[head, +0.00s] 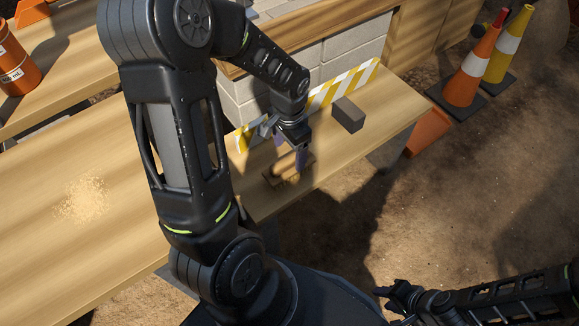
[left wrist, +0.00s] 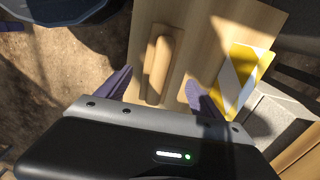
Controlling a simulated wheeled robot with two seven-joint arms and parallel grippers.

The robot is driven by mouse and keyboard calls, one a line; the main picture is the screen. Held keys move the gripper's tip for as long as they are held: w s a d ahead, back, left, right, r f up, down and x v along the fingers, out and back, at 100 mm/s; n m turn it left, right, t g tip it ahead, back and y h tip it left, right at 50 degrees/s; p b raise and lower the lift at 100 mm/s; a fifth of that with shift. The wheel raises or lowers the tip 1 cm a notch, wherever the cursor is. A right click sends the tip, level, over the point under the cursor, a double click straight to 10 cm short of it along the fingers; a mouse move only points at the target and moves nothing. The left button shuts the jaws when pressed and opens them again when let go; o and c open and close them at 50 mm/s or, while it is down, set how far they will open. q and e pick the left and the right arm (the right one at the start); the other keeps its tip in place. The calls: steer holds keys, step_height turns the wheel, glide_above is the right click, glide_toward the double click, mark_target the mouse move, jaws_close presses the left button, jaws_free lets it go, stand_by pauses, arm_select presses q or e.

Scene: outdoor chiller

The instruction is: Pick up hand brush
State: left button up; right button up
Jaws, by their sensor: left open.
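A wooden hand brush (head: 276,177) lies on the wooden plank near its front edge in the head view, partly covered by my left gripper. In the left wrist view the brush (left wrist: 158,62) shows its wooden handle lengthwise between the fingers. My left gripper (head: 291,156) is open above the brush. Its two purple fingers also show in the left wrist view (left wrist: 158,82), one on each side of the brush, with nothing held. My right gripper (head: 388,295) is low at the bottom right of the head view, away from the plank; its jaws are too small to read.
A dark grey block (head: 348,115) stands on the plank, right of the brush. A yellow-and-white striped board (head: 343,87) and a block wall (head: 355,48) stand behind. Sawdust (head: 84,198) lies on the left plank. Cones (head: 470,70) stand at right; open dirt lies in front.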

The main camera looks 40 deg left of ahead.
mark_target(289, 158)
arm_select(q)
step_height(289, 158, down, 5)
steer(key=shift+d+f+b, duration=0.1)
steer(key=shift+f+b, duration=0.05)
steer(key=shift+b, duration=0.85)
jaws_close()
stand_by(0.6)
step_height(289, 158, up, 10)
steer(key=p, duration=0.3)
stand_by(0.7)
